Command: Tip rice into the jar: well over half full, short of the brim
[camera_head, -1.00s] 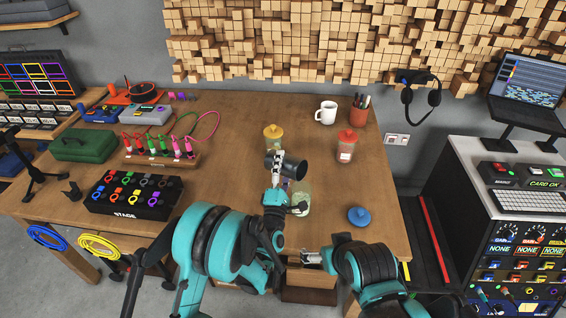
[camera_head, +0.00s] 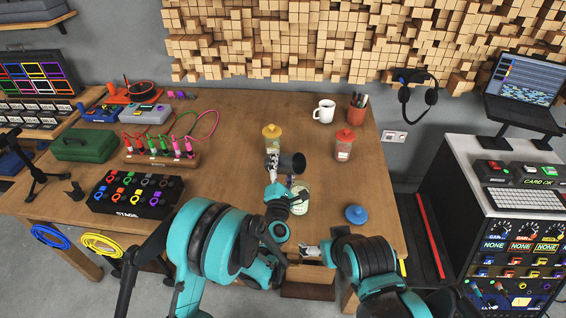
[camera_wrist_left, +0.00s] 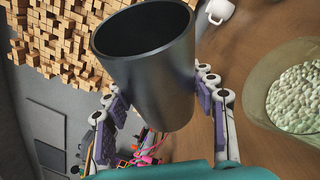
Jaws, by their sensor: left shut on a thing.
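My left gripper (camera_head: 280,172) is shut on a dark grey metal cup (camera_head: 291,162), just behind and above the open jar. In the left wrist view the cup (camera_wrist_left: 150,70) sits between both finger pads, its dark mouth toward the top of the picture; no grains show inside. The clear glass jar (camera_head: 300,203) stands on the table, partly covered by my left gripper and arm. In the left wrist view pale rice grains (camera_wrist_left: 300,98) lie inside the jar; their exact level is hard to judge. My right gripper (camera_head: 312,251) is low at the table's front edge, away from the jar.
A blue lid (camera_head: 357,214) lies right of the jar. A yellow-lidded jar (camera_head: 272,138) stands just behind the cup, a red-lidded jar (camera_head: 343,145) to the right. A white mug (camera_head: 324,112) and pen cup (camera_head: 356,112) stand farther back. The wooden table (camera_head: 235,150) is bare left of the cup.

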